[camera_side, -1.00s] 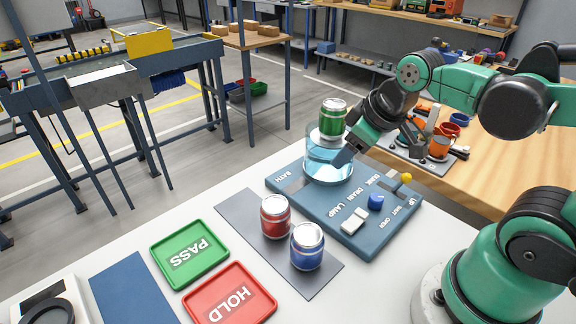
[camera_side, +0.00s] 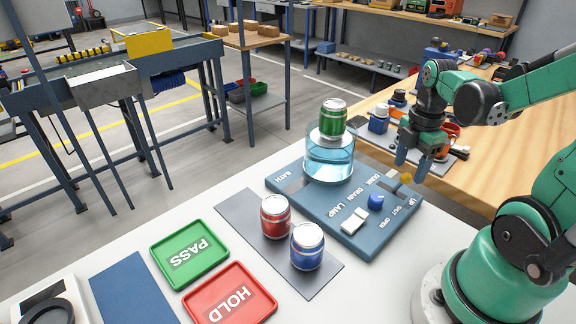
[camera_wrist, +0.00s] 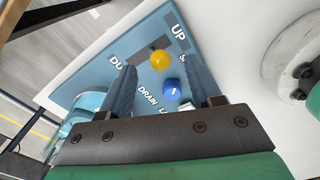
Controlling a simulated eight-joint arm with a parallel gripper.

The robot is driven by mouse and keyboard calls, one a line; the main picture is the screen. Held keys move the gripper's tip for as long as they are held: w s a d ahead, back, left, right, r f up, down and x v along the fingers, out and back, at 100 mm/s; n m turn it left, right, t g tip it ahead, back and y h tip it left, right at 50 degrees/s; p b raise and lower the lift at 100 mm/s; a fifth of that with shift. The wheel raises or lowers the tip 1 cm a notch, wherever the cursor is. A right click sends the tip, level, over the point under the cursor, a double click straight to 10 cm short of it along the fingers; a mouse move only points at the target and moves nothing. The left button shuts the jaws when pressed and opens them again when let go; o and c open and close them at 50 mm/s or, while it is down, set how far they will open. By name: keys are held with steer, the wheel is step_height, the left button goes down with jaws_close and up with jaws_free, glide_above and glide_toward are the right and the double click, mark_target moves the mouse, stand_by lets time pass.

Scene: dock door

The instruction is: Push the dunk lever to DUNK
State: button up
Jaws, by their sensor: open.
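The dunk lever, with a yellow ball knob (camera_side: 406,178), stands on the blue control panel (camera_side: 318,216), leaning toward the end marked UP. My gripper (camera_side: 411,168) is open and points down over the lever, with its fingertips close to the knob. In the wrist view the yellow knob (camera_wrist: 161,61) shows between the two fingers; I cannot tell whether either touches it. The DUNK label is partly hidden by a finger there. A green can (camera_side: 333,117) sits above the water of the clear bath (camera_side: 329,163).
A blue drain knob (camera_side: 376,201) and a white lamp switch (camera_side: 353,222) sit beside the lever. A red can (camera_side: 276,217) and a blue can (camera_side: 307,247) stand on a grey strip. Green PASS (camera_side: 190,254) and red HOLD (camera_side: 230,294) trays lie at front left.

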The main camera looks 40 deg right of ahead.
steer(key=shift+f, duration=1)
